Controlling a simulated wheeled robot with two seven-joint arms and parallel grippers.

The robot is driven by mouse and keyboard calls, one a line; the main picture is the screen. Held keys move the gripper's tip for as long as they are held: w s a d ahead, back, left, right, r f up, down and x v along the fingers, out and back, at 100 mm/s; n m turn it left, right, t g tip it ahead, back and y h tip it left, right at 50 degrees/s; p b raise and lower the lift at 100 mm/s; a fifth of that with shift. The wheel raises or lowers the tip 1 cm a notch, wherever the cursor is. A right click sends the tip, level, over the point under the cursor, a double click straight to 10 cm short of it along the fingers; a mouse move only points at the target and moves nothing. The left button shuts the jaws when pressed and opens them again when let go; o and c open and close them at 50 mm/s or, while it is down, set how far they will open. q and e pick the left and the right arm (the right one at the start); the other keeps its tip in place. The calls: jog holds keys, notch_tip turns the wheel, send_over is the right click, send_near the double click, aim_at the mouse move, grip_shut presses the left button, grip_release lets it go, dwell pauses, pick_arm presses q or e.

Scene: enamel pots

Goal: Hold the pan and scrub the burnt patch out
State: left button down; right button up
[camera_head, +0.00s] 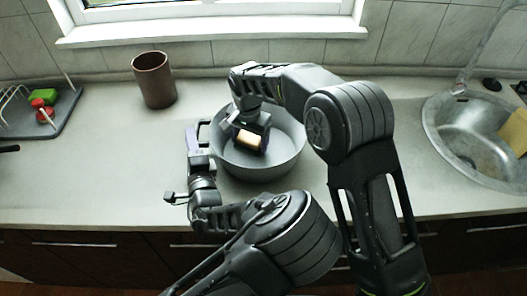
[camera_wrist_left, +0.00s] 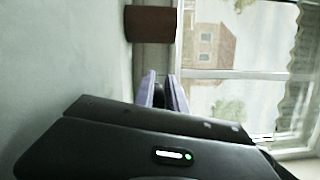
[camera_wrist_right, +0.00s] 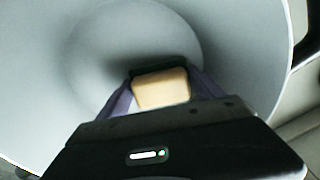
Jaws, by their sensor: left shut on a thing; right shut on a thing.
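The grey pan (camera_head: 285,163) stands on the counter. My left gripper (camera_head: 196,135) is at the pan's left side, shut on its handle; in the left wrist view a dark piece, the handle (camera_wrist_left: 159,95), shows between the fingers (camera_wrist_left: 162,90). My right gripper (camera_head: 250,137) is inside the pan, shut on a tan sponge (camera_head: 248,139) with a dark side. In the right wrist view the sponge (camera_wrist_right: 161,88) is low over the pan floor (camera_wrist_right: 150,35); contact is unclear. A dark smudge shows beside it; I cannot tell burnt patch from shadow.
A brown cup (camera_head: 153,80) stands behind and left of the pan. A dish rack tray (camera_head: 62,122) with green and red items is at the far left. A sink (camera_head: 450,130) with a yellow item (camera_head: 515,131) is at the right. Counter left of the pan is clear.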

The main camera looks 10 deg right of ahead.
pick_arm(q)
jog(key=shift+f, duration=0.15)
pick_arm(e)
jog(key=shift+s+a, duration=0.1)
jog(key=shift+a, duration=0.1)
jog(key=shift+r, duration=0.55)
notch_tip(320, 180, up, 12)
jog(key=shift+d+f, duration=0.1)
jog(key=shift+d, duration=0.1)
pick_arm(q)
jog(key=shift+d, duration=0.1)
pick_arm(e)
jog(key=d, duration=1)
pick_arm(q)
jog(key=c, duration=1.3)
grip_release()
pick_arm(e)
jog(key=shift+a, duration=0.1)
